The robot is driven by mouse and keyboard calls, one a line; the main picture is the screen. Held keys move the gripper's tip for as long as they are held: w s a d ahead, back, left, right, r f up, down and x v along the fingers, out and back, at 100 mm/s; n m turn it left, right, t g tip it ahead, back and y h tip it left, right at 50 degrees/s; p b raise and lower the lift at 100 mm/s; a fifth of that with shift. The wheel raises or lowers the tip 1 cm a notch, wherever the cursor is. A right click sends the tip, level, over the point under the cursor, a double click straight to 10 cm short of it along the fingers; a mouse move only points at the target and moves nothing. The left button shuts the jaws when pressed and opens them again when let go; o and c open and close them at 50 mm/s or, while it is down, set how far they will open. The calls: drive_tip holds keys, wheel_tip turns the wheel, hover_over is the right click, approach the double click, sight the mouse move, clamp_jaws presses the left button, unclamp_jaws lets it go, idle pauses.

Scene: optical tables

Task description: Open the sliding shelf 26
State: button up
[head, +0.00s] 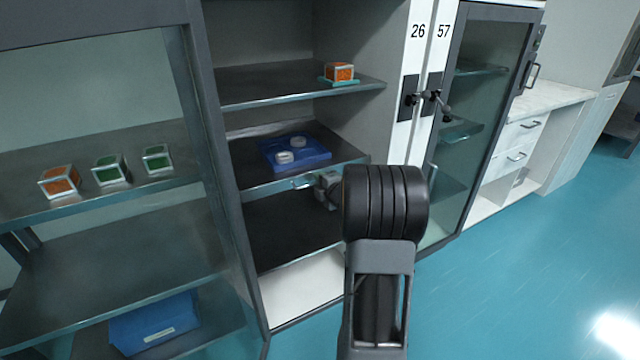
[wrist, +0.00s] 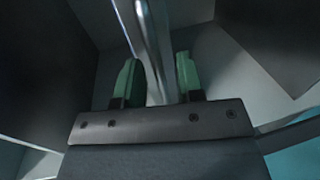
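The cabinet with the label 26 (head: 418,31) stands open-fronted in the middle of the head view. Its middle shelf (head: 262,180) is a dark board with a pale front edge and carries a blue tray. A small metal handle (head: 303,183) sits on that front edge. My gripper (head: 325,188) is at this handle, partly hidden behind my arm.
The blue tray (head: 295,153) holds two white round pieces. An upper shelf (head: 260,88) bears an orange cube (head: 339,72). Glass-door cabinet 57 (head: 490,100) stands at right, with door handles (head: 430,98) jutting out. Left shelves hold several cubes. The blue floor (head: 530,260) at right is clear.

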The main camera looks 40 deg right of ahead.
drive_tip(key=shift+w, duration=0.4)
drive_tip(key=shift+c, duration=0.4)
clamp_jaws()
